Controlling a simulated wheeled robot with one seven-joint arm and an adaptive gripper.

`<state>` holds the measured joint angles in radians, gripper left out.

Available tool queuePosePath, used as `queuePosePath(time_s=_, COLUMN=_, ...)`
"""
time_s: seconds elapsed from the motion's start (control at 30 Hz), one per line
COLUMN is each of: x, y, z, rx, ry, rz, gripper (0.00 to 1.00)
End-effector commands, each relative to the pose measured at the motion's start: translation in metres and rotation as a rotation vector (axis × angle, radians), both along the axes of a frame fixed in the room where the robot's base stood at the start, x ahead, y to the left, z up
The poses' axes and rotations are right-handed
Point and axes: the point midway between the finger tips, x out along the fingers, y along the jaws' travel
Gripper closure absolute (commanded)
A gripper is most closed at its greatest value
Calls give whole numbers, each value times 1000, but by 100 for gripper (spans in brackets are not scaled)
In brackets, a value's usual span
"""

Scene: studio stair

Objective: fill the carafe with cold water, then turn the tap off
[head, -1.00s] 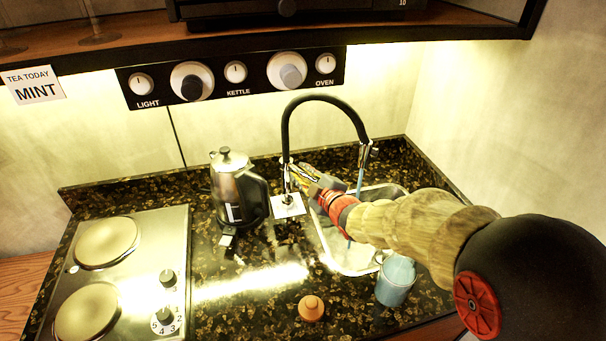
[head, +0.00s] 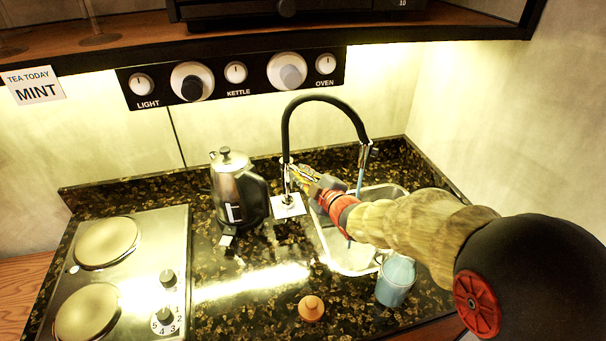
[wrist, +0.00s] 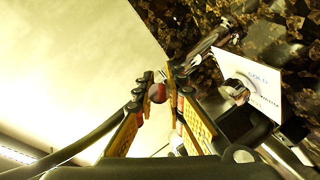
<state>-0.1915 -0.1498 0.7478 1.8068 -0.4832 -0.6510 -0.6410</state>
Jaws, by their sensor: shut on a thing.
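The tap (head: 287,178) stands behind the sink, its black hose arched to the right. A thin blue water stream (head: 360,182) falls from the spout; its lower part is partly hidden by my arm. My gripper (head: 297,174) is at the tap's lever. In the wrist view my gripper (wrist: 165,95) is shut around a small red-and-pale knob (wrist: 157,92), apparently the lever's end. The tap's label plate (wrist: 262,85) reads COLD and WARM. A light-blue vessel (head: 396,281), probably the carafe, stands on the counter right of the stopper, not under the spout.
The sink (head: 352,262) lies under my arm. A steel kettle (head: 230,190) stands left of the tap. A brown stopper (head: 311,308) lies on the front counter. The hob (head: 140,270) is at left. Knobs (head: 235,72) line the wall panel.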

Motion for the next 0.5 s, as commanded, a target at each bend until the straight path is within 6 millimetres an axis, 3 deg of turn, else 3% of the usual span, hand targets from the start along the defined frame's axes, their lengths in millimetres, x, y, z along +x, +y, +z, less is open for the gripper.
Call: queuePosePath(time_s=0.5, x=13, y=-9, z=4, rx=1, ry=-2, rz=198, gripper=100)
